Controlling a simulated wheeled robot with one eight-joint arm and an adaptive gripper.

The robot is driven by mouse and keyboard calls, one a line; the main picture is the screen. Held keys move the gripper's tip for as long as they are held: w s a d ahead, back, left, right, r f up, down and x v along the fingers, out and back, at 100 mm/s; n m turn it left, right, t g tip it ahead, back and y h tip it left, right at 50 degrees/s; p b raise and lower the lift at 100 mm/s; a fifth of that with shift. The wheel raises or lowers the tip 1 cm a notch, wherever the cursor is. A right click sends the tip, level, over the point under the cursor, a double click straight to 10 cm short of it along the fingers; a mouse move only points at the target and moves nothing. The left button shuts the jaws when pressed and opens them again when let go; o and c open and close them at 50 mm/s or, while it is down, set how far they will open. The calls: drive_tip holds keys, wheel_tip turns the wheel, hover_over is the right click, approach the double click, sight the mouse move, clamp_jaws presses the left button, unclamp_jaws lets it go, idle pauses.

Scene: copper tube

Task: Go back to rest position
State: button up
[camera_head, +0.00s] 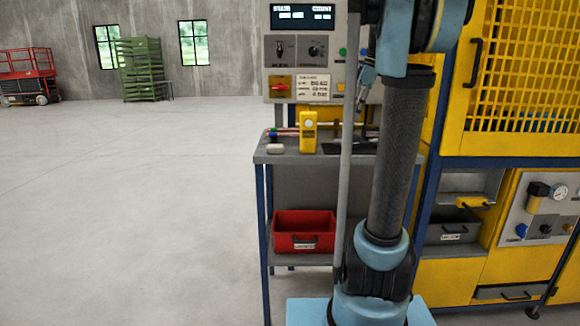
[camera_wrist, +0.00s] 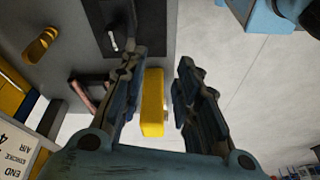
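My gripper (camera_wrist: 160,85) is open in the wrist view, its two dark fingers apart. A yellow block-like thing (camera_wrist: 153,103) shows in the gap between them, close to the left finger and clear of the right one. I cannot tell its distance. In the head view my gripper (camera_head: 367,75) is small and partly hidden behind my arm, above the grey work table (camera_head: 263,158). A yellow handheld device (camera_head: 308,133) stands upright on this table. Thin copper-coloured tubes (camera_head: 287,131) lie near it, partly hidden.
A control panel (camera_head: 302,50) with a display rises behind the table. A yellow machine with a mesh door (camera_head: 520,80) stands close on the right. A red bin (camera_head: 303,231) sits on the lower shelf. Open concrete floor (camera_head: 130,210) lies to the left.

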drive_tip(key=s+a+f+m+t+h, duration=0.2)
drive_tip(key=s+f+m, duration=1.2)
drive_tip(key=s+f, duration=1.5)
wheel_tip(320, 180, down, 3)
drive_tip(key=shift+a+f+m+h, duration=0.1)
drive_tip(key=shift+a+m+h, duration=0.3)
drive_tip(key=shift+a+h, duration=0.3)
drive_tip(key=shift+d, duration=0.15)
